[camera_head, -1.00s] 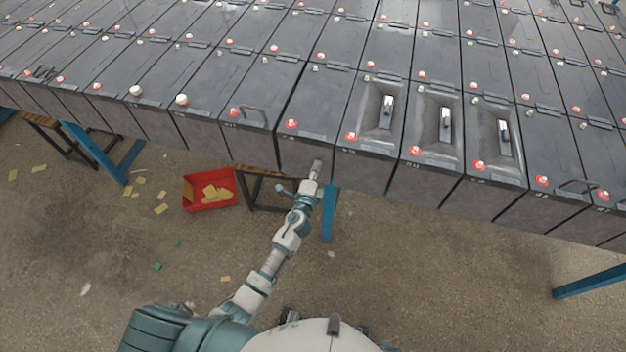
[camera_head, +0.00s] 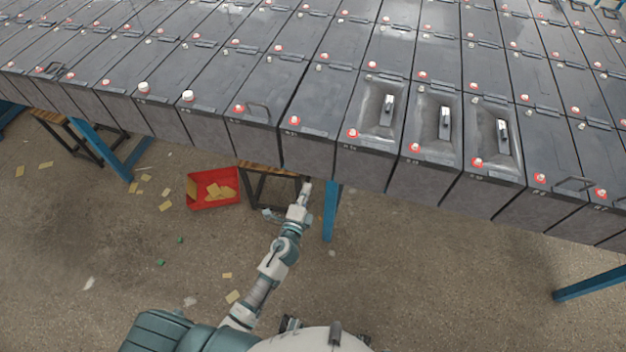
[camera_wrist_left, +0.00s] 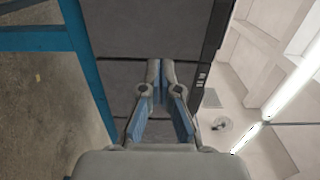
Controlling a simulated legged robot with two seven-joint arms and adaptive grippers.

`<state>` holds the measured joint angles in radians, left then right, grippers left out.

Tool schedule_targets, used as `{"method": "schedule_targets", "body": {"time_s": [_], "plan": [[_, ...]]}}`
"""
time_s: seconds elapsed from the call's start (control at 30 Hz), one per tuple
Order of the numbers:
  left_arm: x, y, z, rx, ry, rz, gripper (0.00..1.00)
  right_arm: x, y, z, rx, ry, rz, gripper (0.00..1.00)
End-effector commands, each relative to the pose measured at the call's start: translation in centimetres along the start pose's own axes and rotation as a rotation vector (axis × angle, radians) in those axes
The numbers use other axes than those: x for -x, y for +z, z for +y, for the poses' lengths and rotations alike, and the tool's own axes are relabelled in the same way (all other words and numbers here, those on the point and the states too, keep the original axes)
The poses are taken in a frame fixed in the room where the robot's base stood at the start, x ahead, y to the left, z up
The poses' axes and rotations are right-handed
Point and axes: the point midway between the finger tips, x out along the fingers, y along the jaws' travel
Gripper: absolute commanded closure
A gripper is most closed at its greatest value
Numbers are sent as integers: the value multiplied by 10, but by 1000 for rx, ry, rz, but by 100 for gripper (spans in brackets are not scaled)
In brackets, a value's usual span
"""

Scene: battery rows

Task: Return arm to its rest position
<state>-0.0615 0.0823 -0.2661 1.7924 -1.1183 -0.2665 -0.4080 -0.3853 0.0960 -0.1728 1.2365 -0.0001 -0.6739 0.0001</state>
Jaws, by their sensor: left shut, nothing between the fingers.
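My left arm reaches up from the bottom of the head view. Its gripper (camera_head: 306,188) is below the front edge of the battery rows, in front of the stand and apart from the batteries as far as I can tell. In the left wrist view the left gripper (camera_wrist_left: 161,68) has its fingertips close together with nothing between them. The grey front face of a battery (camera_wrist_left: 130,30) lies beyond the fingertips there. My right gripper shows in neither view.
Rows of dark batteries (camera_head: 320,92) fill the upper part of the head view. Blue legs (camera_head: 329,215) hold them up. A red bin (camera_head: 213,203) with yellow pieces stands on the floor (camera_head: 430,280) to the left. Several scraps lie about. The floor at the right is mostly clear.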

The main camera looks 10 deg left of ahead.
Motion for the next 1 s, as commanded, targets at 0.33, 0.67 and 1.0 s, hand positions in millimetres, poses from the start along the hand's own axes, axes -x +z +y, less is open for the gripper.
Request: {"method": "schedule_targets", "body": {"time_s": [0.33, 0.67, 1.0], "plan": [[26, -5, 0, -5, 2, 0, 100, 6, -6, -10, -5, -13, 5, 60], [71, 27, 144, 337, 347, -145, 100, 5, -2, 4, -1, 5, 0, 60], [254, 52, 357, 885, 920, -625, 100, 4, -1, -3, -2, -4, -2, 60]]}}
